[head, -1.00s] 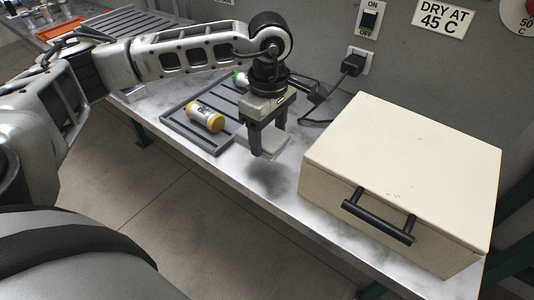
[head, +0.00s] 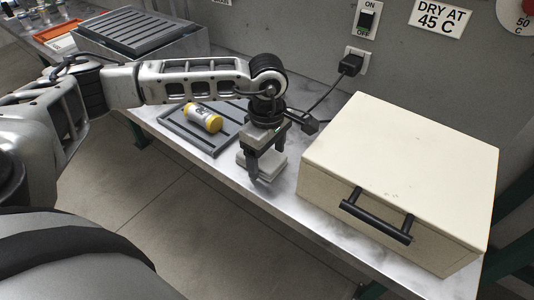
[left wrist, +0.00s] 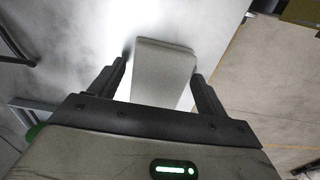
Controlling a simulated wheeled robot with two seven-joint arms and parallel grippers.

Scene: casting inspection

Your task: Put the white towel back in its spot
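The white towel (head: 272,162) is a small folded, flat, pale block. It is at the table top, between the grey slotted tray and the cream box. My left gripper (head: 263,168) points down over it with a finger on either side, shut on it. In the left wrist view the towel (left wrist: 162,65) lies between the two dark fingertips (left wrist: 159,68). Whether its underside bears fully on the table is hard to see. My right gripper is in neither view.
A grey slotted tray (head: 178,127) holds a yellow-capped cylinder (head: 203,117), left of the gripper. A cream box (head: 400,150) with a black handle (head: 377,215) stands to the right. A plug and cable (head: 350,66) hang behind. The table's front edge is close.

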